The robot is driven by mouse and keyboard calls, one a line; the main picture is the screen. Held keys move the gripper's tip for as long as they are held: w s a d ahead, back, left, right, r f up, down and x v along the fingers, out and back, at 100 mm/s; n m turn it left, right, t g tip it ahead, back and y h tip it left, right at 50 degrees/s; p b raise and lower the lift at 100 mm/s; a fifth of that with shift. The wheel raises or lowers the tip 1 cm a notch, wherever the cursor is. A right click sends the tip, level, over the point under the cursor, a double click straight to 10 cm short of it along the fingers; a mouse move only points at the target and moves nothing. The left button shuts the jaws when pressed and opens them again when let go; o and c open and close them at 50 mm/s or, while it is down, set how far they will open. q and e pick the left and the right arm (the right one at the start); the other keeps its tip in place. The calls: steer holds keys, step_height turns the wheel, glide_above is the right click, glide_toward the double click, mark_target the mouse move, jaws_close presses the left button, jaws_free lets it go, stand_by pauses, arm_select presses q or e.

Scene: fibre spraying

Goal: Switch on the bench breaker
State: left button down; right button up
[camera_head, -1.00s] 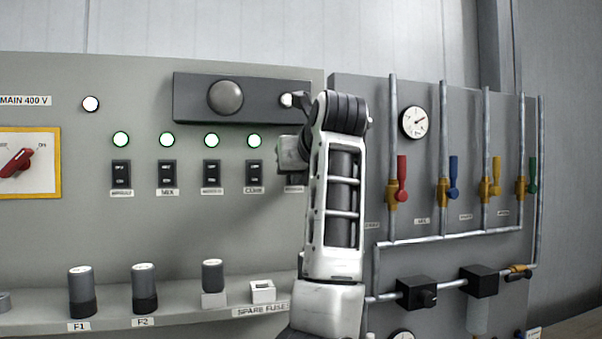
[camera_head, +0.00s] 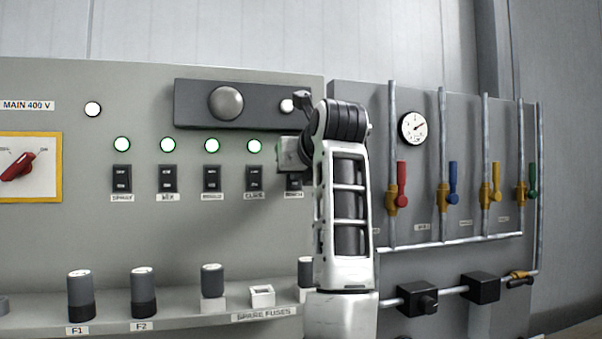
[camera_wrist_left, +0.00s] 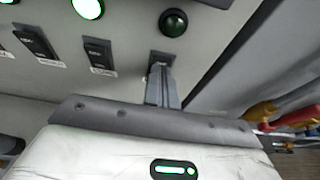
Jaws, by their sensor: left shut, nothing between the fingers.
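The bench breaker (camera_head: 294,183) is the black rocker at the right end of the breaker row, partly hidden by my left gripper in the head view. In the left wrist view its top (camera_wrist_left: 162,55) shows just beyond the fingertips. The round lamp (camera_wrist_left: 173,22) above it is dark green and unlit. My left gripper (camera_head: 289,154) is in front of the panel at this breaker. Its fingers (camera_wrist_left: 163,82) are shut with nothing between them, and their tips overlap the breaker; I cannot tell whether they touch it. My right gripper is out of view.
Several other breakers, including the neighbouring one (camera_head: 254,179), sit left under lit green lamps (camera_head: 254,146). A fuse shelf (camera_head: 185,317) juts out below. A pipe panel with coloured valve handles (camera_head: 402,178) stands to the right.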

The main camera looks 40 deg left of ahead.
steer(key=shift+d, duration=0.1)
arm_select(q)
steer(key=b+v, duration=0.2)
steer(key=v, duration=1.2)
steer(key=shift+r, duration=0.2)
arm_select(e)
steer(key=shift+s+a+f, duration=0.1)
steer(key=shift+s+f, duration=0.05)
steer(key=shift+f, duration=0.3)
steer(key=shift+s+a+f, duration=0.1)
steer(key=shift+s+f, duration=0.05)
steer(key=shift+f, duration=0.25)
arm_select(q)
steer(key=shift+a, duration=0.1)
steer(key=shift+s+f+g+h+b, duration=0.1)
steer(key=shift+f+g+h+b, duration=0.35)
steer(key=shift+f+b, duration=0.35)
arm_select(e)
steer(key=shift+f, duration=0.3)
